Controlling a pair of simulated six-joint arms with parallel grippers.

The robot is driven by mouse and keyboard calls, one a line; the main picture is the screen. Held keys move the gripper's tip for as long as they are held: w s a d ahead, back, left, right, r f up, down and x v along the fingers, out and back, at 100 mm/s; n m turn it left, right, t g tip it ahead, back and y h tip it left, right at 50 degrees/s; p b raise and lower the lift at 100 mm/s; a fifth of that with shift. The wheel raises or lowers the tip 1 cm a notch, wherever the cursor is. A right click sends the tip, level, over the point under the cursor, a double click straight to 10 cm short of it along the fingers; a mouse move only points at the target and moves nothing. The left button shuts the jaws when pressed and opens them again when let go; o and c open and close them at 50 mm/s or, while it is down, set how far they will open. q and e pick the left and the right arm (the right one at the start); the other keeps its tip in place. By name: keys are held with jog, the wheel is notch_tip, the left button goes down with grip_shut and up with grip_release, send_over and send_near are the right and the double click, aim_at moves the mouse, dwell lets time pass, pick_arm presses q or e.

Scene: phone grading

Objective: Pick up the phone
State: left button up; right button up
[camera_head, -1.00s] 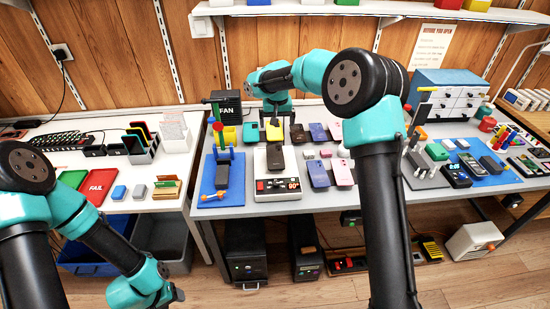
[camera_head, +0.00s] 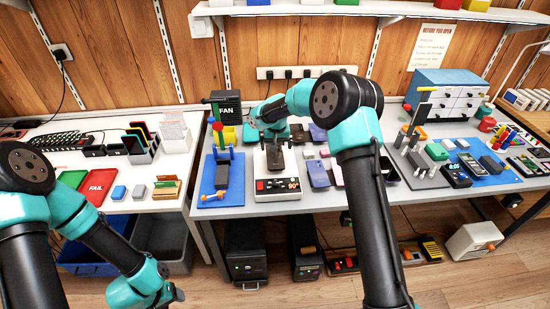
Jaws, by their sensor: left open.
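A dark phone (camera_head: 275,160) lies on the heating plate (camera_head: 278,187), which has a "90" display, on the grey table. My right gripper (camera_head: 276,142) is just over the phone's far end, pointing down. Its two dark fingers stand apart, one toward each side of the phone; I cannot tell whether they touch it. My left gripper (camera_head: 178,295) is open, low at the bottom left in front of the tables, far from the phone. Little of its jaws shows.
Several other phones (camera_head: 318,174) lie right of the plate, some partly hidden by my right arm. A blue stand (camera_head: 221,172) is at its left. A red FAIL tray (camera_head: 99,186) sits on the white table. Blue mats with tools and a drawer cabinet (camera_head: 455,93) are at the right.

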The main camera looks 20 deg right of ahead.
aim_at(275, 156)
jog(key=shift+w+a+f, duration=0.1)
jog(key=shift+w+f, duration=0.05)
jog(key=shift+f, duration=1.15)
jog(key=shift+w+a+f, duration=0.1)
jog(key=shift+f, duration=1.2)
jog(key=c, duration=1.1)
jog(key=shift+r, duration=0.2)
